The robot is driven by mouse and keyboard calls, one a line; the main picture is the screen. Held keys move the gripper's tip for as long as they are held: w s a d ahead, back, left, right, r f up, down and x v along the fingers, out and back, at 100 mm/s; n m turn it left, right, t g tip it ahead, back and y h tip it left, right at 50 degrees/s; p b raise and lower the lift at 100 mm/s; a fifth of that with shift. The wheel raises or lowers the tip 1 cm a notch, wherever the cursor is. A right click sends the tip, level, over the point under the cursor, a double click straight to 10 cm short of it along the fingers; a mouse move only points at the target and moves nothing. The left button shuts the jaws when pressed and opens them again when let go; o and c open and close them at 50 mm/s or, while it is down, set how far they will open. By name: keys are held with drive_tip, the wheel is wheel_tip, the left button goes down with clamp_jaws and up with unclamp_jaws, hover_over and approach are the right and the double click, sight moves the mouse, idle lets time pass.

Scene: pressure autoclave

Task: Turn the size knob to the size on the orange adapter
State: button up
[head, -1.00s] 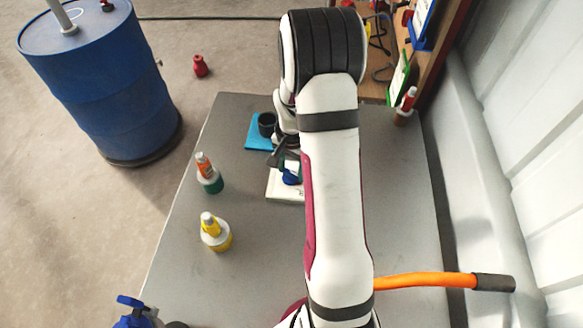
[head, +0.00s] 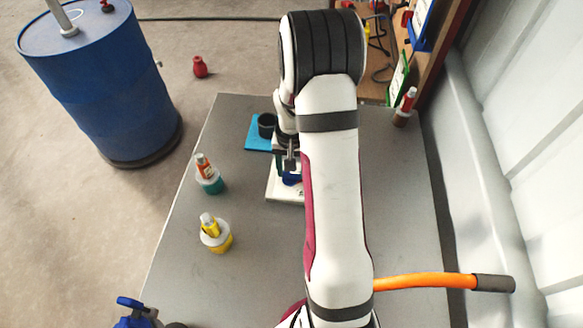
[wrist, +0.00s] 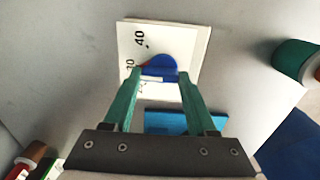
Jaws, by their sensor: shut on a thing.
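The blue size knob (wrist: 160,65) sits on a white plate (wrist: 185,38) marked with black numbers; "40" is readable and another number is partly cut off. My gripper (wrist: 159,76) has its two green fingers on either side of the knob and is shut on it. In the head view my gripper (head: 291,163) is over the white plate (head: 285,197), and my arm hides much of it. The orange adapter (head: 203,165) stands in a green-and-grey holder left of the plate; its size marking is too small to read.
A yellow adapter (head: 210,224) stands in a yellow holder nearer the front. A red one (head: 408,98) stands at the back right. A black cup (head: 266,125) sits on a blue mat (head: 256,142) behind the plate. The left middle of the table (head: 255,240) is clear.

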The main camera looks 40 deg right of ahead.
drive_tip(key=o, duration=1.4)
drive_tip(key=shift+c, duration=0.2)
wheel_tip(320, 180, up, 16)
drive_tip(key=s+a+r+n, duration=0.1)
drive_tip(key=s+a+r, duration=0.3)
drive_tip(key=a, duration=0.7)
drive_tip(key=s+a+f+n+y, duration=0.1)
drive_tip(key=s+a+f+n, duration=0.1)
drive_tip(key=s+a, duration=0.9)
drive_tip(key=s, duration=0.5)
drive_tip(key=shift+y, duration=0.4)
